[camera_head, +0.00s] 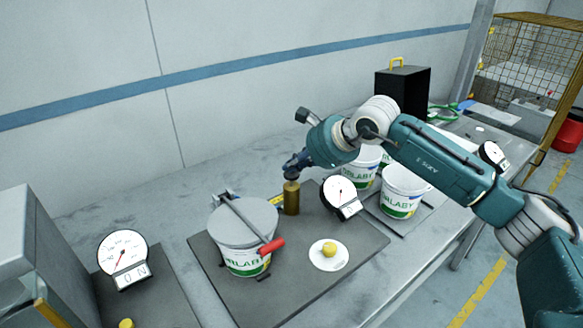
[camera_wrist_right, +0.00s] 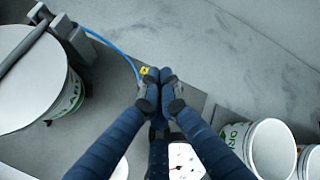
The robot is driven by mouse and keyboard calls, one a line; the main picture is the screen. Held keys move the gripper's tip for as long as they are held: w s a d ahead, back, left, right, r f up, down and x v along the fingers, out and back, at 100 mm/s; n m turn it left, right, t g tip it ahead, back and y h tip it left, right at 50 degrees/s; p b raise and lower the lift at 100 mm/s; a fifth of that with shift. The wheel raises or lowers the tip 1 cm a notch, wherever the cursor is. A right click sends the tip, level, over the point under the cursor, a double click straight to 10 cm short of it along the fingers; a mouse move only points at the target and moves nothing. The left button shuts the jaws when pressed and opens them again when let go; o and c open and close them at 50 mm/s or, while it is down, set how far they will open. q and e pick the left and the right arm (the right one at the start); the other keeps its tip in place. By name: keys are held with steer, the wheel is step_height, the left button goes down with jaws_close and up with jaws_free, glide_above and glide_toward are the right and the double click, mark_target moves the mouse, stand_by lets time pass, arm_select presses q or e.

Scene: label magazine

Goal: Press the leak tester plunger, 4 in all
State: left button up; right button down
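My right gripper (camera_head: 292,172) points down at the top of an upright brass cylinder (camera_head: 291,199), which looks like the tester plunger. I cannot tell whether the tips touch it. In the right wrist view the fingertips (camera_wrist_right: 160,76) are together with nothing visible between them; the cylinder is hidden there. Left of the cylinder, a white lidded bucket (camera_head: 244,258) sits under a clamp bar with a red handle (camera_head: 271,246). It also shows in the right wrist view (camera_wrist_right: 62,100). A dial gauge (camera_head: 341,193) stands to the right. A yellow knob (camera_head: 329,249) sits on a white disc in front. My left gripper is out of view.
A black box with a yellow handle (camera_head: 403,86) stands at the back. Another gauge (camera_head: 122,255) stands at the left. The bench (camera_head: 190,208) behind the tester plate is mostly clear.

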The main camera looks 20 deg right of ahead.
mark_target(293, 174)
steer(key=shift+s+f+b, duration=0.1)
steer(key=shift+f+b, duration=0.5)
steer(key=shift+f, duration=0.35)
steer(key=shift+r, duration=0.1)
stand_by(0.4)
steer(key=shift+r+p, duration=1.1)
steer(key=shift+r, duration=1.3)
step_height(293, 174, up, 5)
steer(key=p, duration=0.2)
steer(key=shift+p, duration=0.3)
steer(key=shift+a, duration=0.1)
stand_by(0.5)
